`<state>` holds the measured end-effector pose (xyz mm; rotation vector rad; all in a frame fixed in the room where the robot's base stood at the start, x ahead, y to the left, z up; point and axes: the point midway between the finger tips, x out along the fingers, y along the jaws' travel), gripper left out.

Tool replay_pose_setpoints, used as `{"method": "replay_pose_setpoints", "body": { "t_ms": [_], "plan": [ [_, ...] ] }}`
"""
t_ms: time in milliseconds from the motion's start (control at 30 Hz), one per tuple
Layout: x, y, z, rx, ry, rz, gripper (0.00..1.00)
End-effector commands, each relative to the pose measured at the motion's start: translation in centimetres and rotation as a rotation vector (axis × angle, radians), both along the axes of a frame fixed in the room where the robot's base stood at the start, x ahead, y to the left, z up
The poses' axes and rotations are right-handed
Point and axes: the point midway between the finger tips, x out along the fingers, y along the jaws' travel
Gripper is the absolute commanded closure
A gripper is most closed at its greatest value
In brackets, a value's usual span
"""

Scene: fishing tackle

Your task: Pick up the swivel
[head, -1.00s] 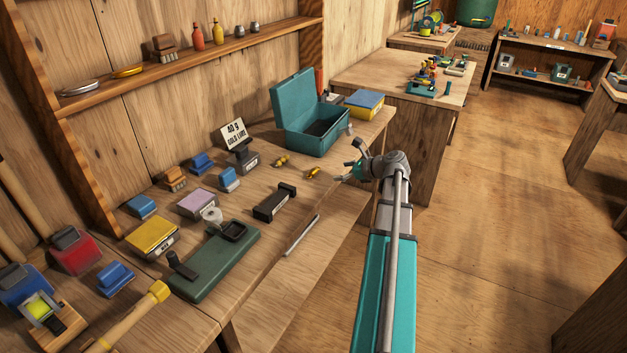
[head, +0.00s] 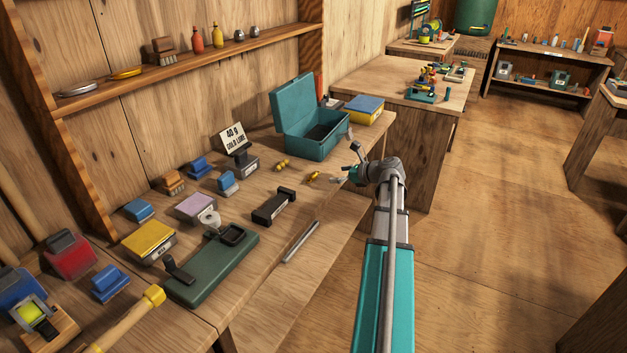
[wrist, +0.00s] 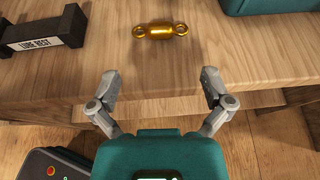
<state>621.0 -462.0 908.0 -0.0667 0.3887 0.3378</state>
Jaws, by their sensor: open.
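The swivel (wrist: 160,31) is a gold barrel with a ring at each end, lying on the wooden workbench (wrist: 150,75). In the head view a small gold piece near the bench's front edge appears to be this swivel (head: 313,177). My gripper (wrist: 160,86) is open and empty, its two grey fingers spread on either side of the swivel's line but short of it. In the head view my gripper (head: 346,165) is at the bench's front edge, right of the swivel and apart from it.
A black lure rest (wrist: 40,33) stands left of the swivel. An open teal tackle box (head: 318,147) stands behind. Another small gold piece (head: 281,165) lies farther back. Bare wood surrounds the swivel.

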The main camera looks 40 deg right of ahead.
Motion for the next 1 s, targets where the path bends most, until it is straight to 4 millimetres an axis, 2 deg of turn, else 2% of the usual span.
{"method": "replay_pose_setpoints", "body": {
  "t_ms": [100, 300, 833, 1000],
  "plan": [
    [1.8, 0.6, -1.1, 0.000, 0.000, 0.002, 0.00],
    [3.7, 1.3, -1.8, 0.000, 0.000, 0.002, 0.00],
    [4.4, 1.6, -2.0, -0.001, 0.000, 0.001, 0.00],
    [5.5, 2.0, -2.5, 0.000, 0.000, 0.003, 0.00]
  ]
}}
